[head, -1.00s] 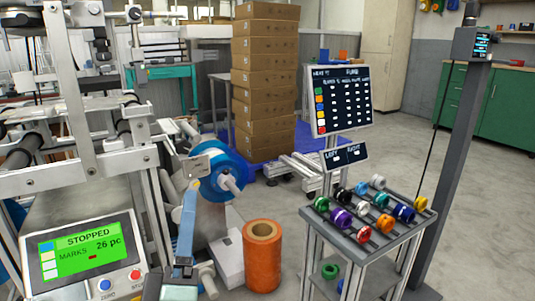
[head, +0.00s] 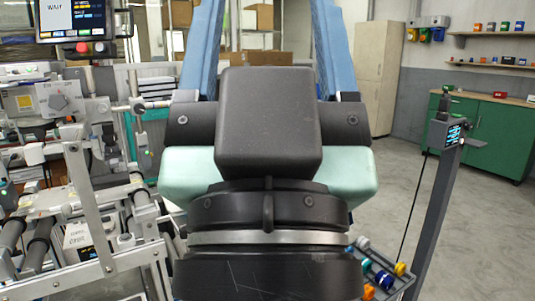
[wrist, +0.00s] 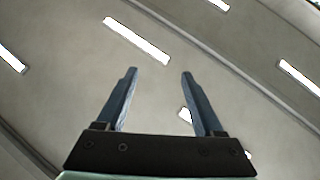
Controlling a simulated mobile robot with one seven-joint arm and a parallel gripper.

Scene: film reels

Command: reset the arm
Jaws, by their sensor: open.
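My gripper (head: 266,45) is raised close in front of the head camera and fills the middle of that view. Its two blue fingers stand upright and wide apart, with their tips cut off by the top edge. In the wrist view the gripper (wrist: 158,72) is open, with nothing between the fingers. It points up at the grey ceiling (wrist: 60,75) with its bright strip lights.
The machine frame (head: 95,215) stands at left, below a screen (head: 72,18) reading "WAIT". Coloured spools on a rack (head: 408,288) show at lower right, mostly hidden by my arm. A grey post (head: 437,215) stands beside it. Open floor lies before the green cabinet (head: 505,135).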

